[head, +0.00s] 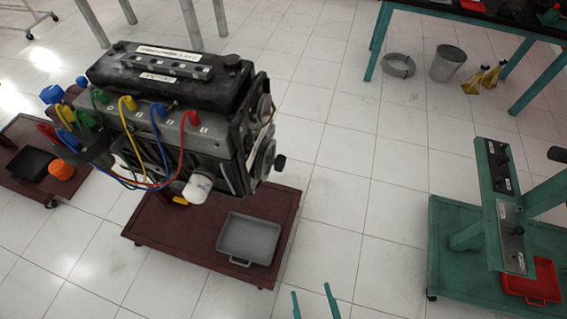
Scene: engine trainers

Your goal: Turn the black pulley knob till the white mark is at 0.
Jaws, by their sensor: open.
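The engine trainer (165,115) stands on a dark red wheeled base left of centre. On its right end are pulleys and a belt. A small black knob (280,162) sticks out to the right from the lower pulley (264,160). The knob is small and seen from the side, so I cannot make out a white mark or a 0. My gripper (313,300) shows at the bottom edge as two green fingertips, apart from each other with only floor between them. It is empty and well below the knob in the picture, not touching anything.
A grey tray (249,238) lies on the dark red base (150,238) under the engine. A green wheeled stand (450,225) with a red tray (531,283) is at right. A grey bin (447,63) and yellow stands (484,78) are behind. White tiled floor between is clear.

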